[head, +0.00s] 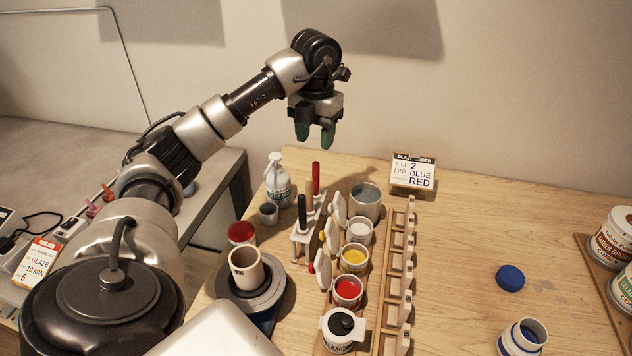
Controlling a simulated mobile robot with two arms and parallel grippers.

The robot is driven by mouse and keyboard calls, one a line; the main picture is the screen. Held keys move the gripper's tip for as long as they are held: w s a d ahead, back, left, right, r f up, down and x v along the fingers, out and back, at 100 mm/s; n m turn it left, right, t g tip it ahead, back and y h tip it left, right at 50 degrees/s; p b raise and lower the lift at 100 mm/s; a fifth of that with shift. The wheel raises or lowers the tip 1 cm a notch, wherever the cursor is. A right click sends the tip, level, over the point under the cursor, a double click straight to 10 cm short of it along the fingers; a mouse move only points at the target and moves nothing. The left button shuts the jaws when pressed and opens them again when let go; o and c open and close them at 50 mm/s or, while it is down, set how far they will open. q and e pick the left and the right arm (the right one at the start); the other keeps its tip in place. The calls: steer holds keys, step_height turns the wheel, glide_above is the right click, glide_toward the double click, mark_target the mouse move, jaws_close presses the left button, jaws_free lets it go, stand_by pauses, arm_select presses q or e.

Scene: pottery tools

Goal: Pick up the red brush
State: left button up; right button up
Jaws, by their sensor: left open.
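My left gripper (315,137) is open and empty, with green fingertips pointing down. It hangs above the back of the table, and the red handle shows below it in the picture, with a gap between them. My right gripper is out of view.
A black-handled tool (301,212) stands in a white holder in front of the red brush. A spray bottle (277,182) is to its left. Glaze cups, including a yellow one (353,258), and a wooden rack (397,285) are to its right. The table's back right is mostly clear.

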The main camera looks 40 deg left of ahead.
mark_target(316, 162)
arm_select(q)
step_height(316, 162, down, 6)
steer(key=shift+r+p, duration=0.1)
steer(key=shift+p, duration=0.55)
steer(key=f, duration=0.1)
steer(key=f+p, duration=0.1)
steer(key=f, duration=0.1)
steer(key=shift+w+a+f, duration=0.25)
steer(key=shift+w+f, duration=0.05)
steer(key=shift+w, duration=0.05)
steer(key=shift+f+p, duration=0.3)
steer(key=shift+f, duration=0.2)
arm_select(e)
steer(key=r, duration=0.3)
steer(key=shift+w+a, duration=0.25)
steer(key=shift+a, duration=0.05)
arm_select(q)
steer(key=shift+c, duration=1)
jaws_close()
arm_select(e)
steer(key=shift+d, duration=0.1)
